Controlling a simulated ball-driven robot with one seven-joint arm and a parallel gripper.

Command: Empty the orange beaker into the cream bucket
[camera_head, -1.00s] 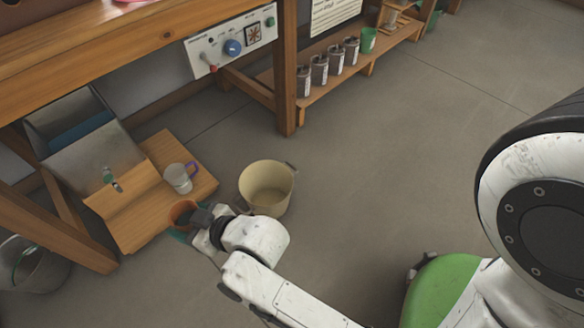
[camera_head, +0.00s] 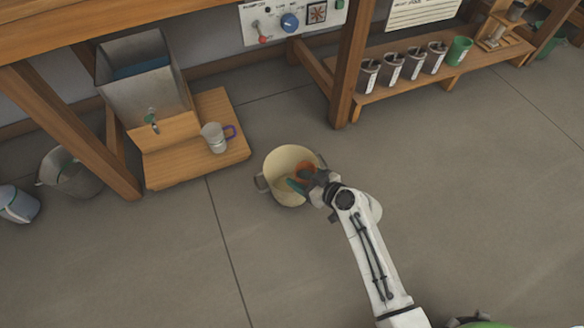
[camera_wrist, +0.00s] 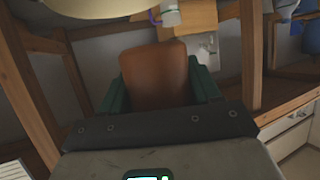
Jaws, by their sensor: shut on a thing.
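The cream bucket (camera_head: 276,168) stands on the floor in the head view, right of the low wooden platform. My gripper (camera_head: 305,180) is at the bucket's right side and shut on the orange beaker (camera_head: 306,168). The beaker is over the bucket's opening, partly hidden by my gripper. In the wrist view the beaker (camera_wrist: 155,75) sits between the green fingers, and the bucket's rim (camera_wrist: 95,8) shows at the top. I cannot tell the beaker's exact tilt or what is in it.
A white mug (camera_head: 214,137) with a purple handle stands on the wooden platform (camera_head: 165,173) beside a metal tank (camera_head: 145,85) with a tap. A grey bucket (camera_head: 70,175) is at the far left. A low shelf (camera_head: 420,78) holds several grey cups and a green one. The floor around the bucket is clear.

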